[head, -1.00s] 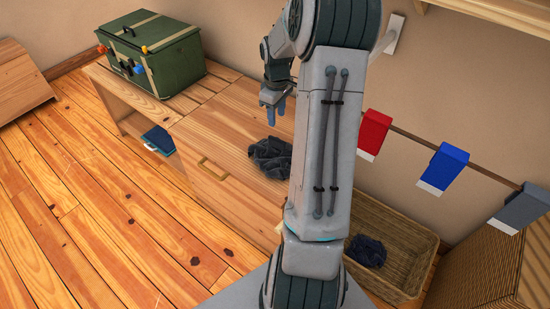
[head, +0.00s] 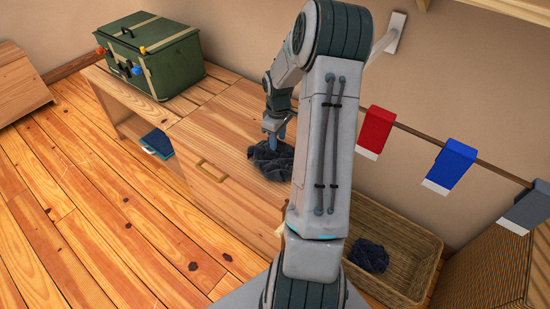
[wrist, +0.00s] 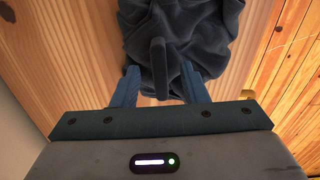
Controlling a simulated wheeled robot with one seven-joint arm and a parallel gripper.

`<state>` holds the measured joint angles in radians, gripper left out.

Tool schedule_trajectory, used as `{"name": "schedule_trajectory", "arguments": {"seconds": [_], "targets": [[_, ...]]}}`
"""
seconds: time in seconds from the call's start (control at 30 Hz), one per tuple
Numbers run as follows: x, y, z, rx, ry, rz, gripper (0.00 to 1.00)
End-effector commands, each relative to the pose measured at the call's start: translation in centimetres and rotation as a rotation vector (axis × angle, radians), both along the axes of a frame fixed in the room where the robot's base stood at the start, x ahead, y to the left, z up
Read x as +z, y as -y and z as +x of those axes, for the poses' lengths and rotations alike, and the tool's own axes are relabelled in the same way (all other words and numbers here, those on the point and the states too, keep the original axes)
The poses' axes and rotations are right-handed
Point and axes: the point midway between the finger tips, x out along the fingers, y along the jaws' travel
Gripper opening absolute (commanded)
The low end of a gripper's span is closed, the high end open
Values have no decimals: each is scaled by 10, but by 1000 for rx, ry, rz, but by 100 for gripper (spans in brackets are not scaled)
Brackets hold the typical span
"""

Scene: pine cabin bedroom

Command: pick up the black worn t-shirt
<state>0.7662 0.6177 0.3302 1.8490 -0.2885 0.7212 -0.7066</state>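The black worn t-shirt (head: 268,160) lies crumpled on the wooden dresser top, partly hidden behind my arm in the head view. In the wrist view the dark cloth (wrist: 188,35) fills the top middle, with folds reaching down between my fingers. My gripper (wrist: 160,88) has its two blue fingers spread apart, one on each side of a fold of the cloth. In the head view my gripper (head: 273,138) points down at the shirt, with its fingertips at or just above the cloth. I cannot tell whether they touch it.
A green chest (head: 150,60) stands on the dresser's (head: 215,110) far left end. A wicker basket (head: 410,248) with dark cloth (head: 370,256) inside stands at the right. Red (head: 376,128) and blue (head: 450,165) items hang along the wall. A dark blue item (head: 158,143) sits in the open shelf.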

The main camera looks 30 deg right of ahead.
Motion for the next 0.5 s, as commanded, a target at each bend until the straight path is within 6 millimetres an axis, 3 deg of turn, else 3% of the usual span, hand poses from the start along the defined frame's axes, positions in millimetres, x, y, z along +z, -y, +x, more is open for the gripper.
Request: {"name": "schedule_trajectory", "arguments": {"seconds": [0.03, 0.17, 0.2, 0.5], "targets": [[0, 0, 0, 0, 0, 0, 40], [0, 0, 0, 0, 0, 0, 4], [0, 0, 0, 0, 0, 0, 0], [3, 0, 0, 0, 0, 0, 0]]}}
